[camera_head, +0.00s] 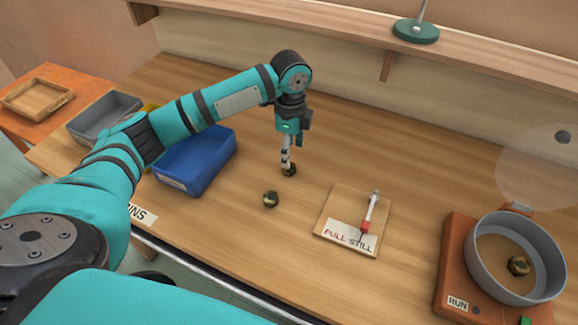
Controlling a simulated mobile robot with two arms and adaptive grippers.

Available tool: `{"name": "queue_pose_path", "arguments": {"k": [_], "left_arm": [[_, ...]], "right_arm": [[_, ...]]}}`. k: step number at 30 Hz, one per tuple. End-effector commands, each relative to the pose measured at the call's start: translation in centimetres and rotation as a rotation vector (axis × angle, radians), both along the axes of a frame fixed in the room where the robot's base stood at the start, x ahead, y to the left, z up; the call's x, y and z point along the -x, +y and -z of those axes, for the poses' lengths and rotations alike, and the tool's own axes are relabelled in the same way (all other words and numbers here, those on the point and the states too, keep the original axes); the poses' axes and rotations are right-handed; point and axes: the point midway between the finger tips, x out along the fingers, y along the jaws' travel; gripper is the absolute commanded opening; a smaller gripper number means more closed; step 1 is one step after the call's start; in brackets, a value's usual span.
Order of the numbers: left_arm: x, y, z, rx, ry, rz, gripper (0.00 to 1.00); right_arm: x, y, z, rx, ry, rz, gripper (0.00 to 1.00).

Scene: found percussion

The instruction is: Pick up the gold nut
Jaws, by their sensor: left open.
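Several-sided dark and gold nuts lie in view. One gold nut (290,170) is on the table right at my left gripper's fingertips; I cannot tell whether the fingers touch it. A second nut (270,199) lies on the bare wood just in front and to the left of it. A third nut (518,265) sits inside the grey round pan (475,272). My left gripper (287,165) points down and is open, with its fingers partly overlapping in this view. My right gripper is out of view.
A blue bin (195,166) and a grey bin (100,118) stand left, partly behind my left arm. A wooden board (338,205) with a red-and-white lever lies right of the nuts. The orange base (452,262) under the pan is labelled RUN. A shelf (330,35) runs along the back.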

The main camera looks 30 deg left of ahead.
Motion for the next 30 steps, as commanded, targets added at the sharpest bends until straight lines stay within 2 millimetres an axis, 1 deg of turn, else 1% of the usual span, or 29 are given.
{"name": "queue_pose_path", "arguments": {"k": [1, 8, 12, 16, 19, 25, 26, 30], "left_arm": [[0.0, 0.0, 0.5, 0.000, 0.001, -0.001, 0.61], [0.0, 0.1, 2.1, -0.001, 0.002, -0.001, 0.61], [-0.1, 0.5, 4.1, -0.001, 0.004, -0.001, 0.61], [-0.1, 0.5, 5.9, -0.001, 0.001, 0.000, 0.61], [-0.1, 0.4, 6.4, 0.000, 0.000, 0.001, 0.61], [-0.2, 0.4, 6.5, 0.000, -0.001, 0.001, 0.61], [-0.2, 0.4, 6.5, 0.000, -0.001, 0.001, 0.59], [-0.2, 0.5, 6.5, 0.000, -0.001, 0.001, 0.40]], "right_arm": [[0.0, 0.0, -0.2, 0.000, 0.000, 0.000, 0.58], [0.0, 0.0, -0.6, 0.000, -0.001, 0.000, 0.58], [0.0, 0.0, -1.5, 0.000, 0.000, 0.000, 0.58], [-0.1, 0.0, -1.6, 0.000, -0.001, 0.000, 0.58], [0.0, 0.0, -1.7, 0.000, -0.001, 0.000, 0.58], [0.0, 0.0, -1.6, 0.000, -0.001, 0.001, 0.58], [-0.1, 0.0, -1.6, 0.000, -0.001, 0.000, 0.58], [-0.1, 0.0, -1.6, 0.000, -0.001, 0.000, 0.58]]}}
